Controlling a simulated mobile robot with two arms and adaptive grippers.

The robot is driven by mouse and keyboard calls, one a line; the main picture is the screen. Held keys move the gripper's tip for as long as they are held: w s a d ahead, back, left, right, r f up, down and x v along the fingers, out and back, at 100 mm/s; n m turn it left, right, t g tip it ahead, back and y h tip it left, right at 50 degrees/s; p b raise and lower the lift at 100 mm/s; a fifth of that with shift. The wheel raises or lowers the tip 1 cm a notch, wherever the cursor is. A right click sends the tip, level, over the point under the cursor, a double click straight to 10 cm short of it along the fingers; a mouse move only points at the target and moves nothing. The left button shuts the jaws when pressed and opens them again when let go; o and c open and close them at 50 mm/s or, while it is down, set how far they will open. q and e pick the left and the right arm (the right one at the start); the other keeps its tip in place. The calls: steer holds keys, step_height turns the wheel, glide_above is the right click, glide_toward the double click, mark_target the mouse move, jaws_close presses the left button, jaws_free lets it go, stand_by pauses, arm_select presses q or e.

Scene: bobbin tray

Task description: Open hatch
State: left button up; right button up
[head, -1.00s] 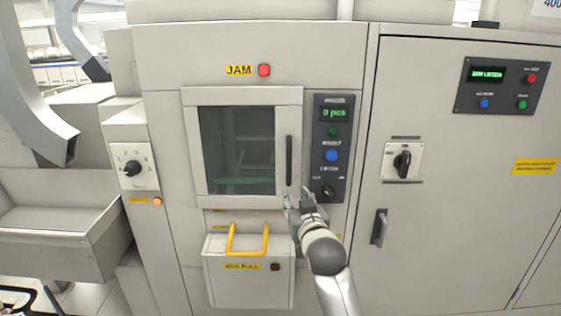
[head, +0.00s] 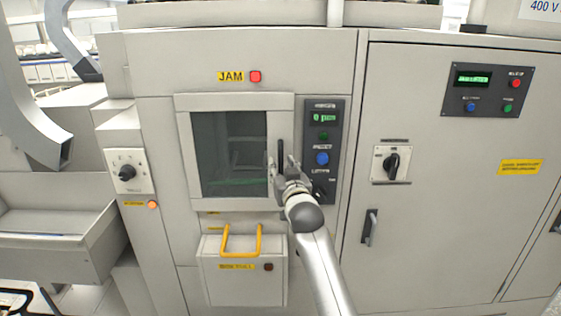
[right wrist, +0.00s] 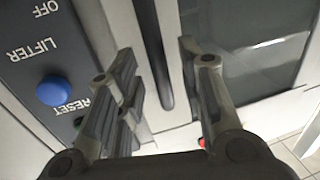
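The hatch (head: 184,150) is a pale framed door with a dark window (head: 229,153) in the machine front, and it looks closed. Its handle (head: 280,154) is a dark upright bar on the hatch's right side; it also shows in the right wrist view (right wrist: 152,50). My right gripper (head: 284,172) is at the lower part of the handle. In the right wrist view my right gripper (right wrist: 158,60) is open, with the handle between its fingers in the picture; I cannot tell whether they touch it. My left gripper is not in view.
A dark control panel (head: 322,135) with a blue button (right wrist: 55,90) is close to the right of the handle. Below the hatch is a box (head: 240,287) with a yellow handle (head: 241,252). A lit red lamp (head: 255,76) is beside the JAM label. A cabinet (head: 440,210) stands at right.

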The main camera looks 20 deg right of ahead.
steer(key=shift+w+d, duration=0.1)
steer(key=shift+w, duration=1)
jaws_close()
